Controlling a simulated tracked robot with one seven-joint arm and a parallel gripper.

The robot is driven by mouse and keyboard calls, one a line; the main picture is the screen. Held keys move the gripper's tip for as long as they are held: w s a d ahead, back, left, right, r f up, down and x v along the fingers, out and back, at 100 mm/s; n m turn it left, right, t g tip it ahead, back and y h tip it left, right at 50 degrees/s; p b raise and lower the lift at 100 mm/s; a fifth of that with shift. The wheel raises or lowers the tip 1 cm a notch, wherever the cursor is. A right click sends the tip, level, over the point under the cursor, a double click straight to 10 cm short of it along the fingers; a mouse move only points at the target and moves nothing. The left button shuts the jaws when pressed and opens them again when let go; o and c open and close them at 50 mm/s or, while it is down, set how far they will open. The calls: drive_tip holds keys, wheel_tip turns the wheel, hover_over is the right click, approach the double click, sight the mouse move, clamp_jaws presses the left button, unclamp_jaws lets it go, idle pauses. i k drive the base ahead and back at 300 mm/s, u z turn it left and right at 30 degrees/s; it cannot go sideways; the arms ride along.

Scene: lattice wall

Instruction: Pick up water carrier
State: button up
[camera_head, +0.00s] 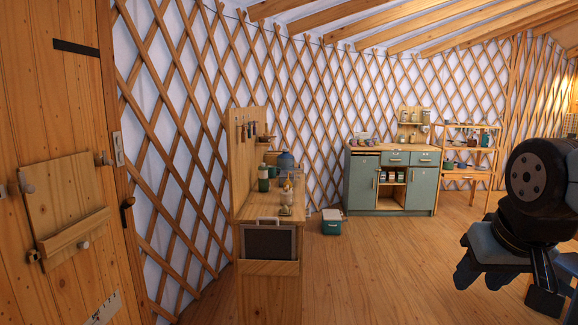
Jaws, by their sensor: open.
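A blue rounded container (286,161), which looks like the water carrier, stands at the back of the narrow wooden counter near the lattice wall. A green vessel (264,179) and small items in front partly hide its lower part. My gripper (481,278) is at the lower right, dark with blue-grey fingers, open and pointing down over the floor. I see nothing between its fingers. It is far to the right of the counter and nearer to me, apart from the container.
The wooden counter (256,269) has a dark panel on its near end. A teal and white box (331,222) sits on the floor beyond. A green cabinet (361,185) and a shelf rack (468,174) stand behind. A wooden door (70,130) is left. The middle floor (390,265) is clear.

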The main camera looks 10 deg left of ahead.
sight(285, 161)
drive_tip(key=z, duration=0.25)
drive_tip(key=i, duration=1.55)
drive_tip(key=z, duration=0.25)
drive_tip(key=i, duration=2.25)
drive_tip(key=u, duration=0.6)
drive_tip(key=i, duration=1.1)
drive_tip(key=u, duration=1.2)
drive_tip(key=i, duration=1)
drive_tip(key=u, duration=0.5)
drive_tip(key=k, duration=0.6)
